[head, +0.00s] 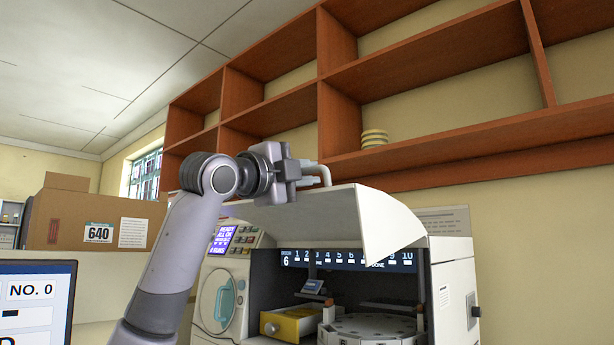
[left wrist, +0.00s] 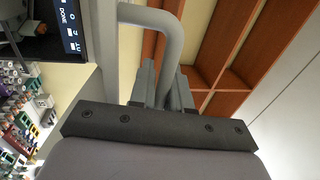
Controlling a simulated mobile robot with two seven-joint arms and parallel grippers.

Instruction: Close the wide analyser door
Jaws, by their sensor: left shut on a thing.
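The wide analyser door (head: 395,225) is a white panel, raised open above the analyser's dark bay. Its pale bar handle (head: 325,174) stands up from the panel's upper edge. My left gripper (head: 312,181) is at this handle, above the door, with its fingers shut on it. In the left wrist view, the handle (left wrist: 172,22) is a thick, bent grey bar that runs down to the closed fingers (left wrist: 164,88). The fingers hide the exact contact. My right gripper is in neither view.
The analyser's bay holds a round carousel (head: 372,325) and a yellow drawer (head: 294,325). A wooden shelf unit (head: 440,150) hangs above and behind the door. A cardboard box (head: 85,220) and a monitor (head: 35,305) are at the left.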

